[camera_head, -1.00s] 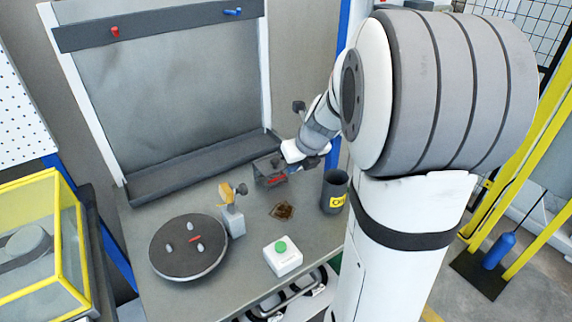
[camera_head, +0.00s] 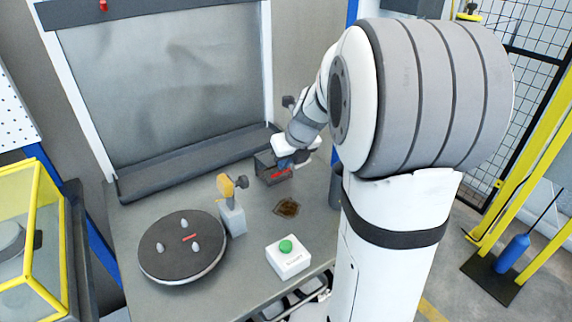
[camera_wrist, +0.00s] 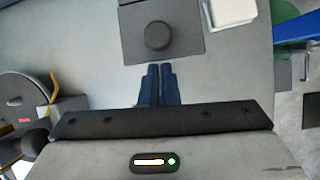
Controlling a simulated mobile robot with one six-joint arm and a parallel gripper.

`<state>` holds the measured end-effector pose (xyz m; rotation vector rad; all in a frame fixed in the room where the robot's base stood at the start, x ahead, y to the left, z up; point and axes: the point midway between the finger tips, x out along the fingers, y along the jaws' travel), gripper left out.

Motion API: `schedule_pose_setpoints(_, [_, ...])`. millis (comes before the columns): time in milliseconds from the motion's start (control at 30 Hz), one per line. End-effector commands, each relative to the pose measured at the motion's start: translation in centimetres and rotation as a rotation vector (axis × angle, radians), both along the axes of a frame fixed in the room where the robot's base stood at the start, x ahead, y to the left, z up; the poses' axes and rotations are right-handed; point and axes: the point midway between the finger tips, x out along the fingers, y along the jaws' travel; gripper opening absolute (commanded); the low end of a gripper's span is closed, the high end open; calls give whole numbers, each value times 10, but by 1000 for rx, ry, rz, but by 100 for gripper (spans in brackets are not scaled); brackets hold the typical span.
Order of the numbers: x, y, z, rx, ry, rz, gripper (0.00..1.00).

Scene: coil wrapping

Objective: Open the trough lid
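In the wrist view, a dark square plate with a round black knob (camera_wrist: 158,36) lies just beyond my fingertips and looks like the trough lid; it appears to be down. My gripper (camera_wrist: 157,68) has its two blue fingers side by side with almost no gap and nothing visible between them. The fingertips lie just short of the plate's near edge in the picture; the height between them is unclear. In the head view, a small dark box with a red mark (camera_head: 266,170) stands at the table's back right. My gripper (camera_head: 301,157) is right beside it, partly hidden by my wrist.
A round dark turntable with pegs (camera_head: 180,260), a grey stand with a yellow part (camera_head: 233,219), and a white box with a green button (camera_head: 288,258) share the table. A brown patch (camera_head: 287,208) lies between. A dark container (camera_head: 335,188) is mostly behind my arm.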

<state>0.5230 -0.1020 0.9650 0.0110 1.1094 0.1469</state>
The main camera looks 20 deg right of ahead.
Motion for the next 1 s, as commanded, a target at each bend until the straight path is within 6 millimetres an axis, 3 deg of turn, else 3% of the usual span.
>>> schedule_pose_setpoints(567, [7, 1, 10, -4, -17, -2, 0])
schedule_pose_setpoints(1000, [20, 5, 39, -3, -12, 0, 0])
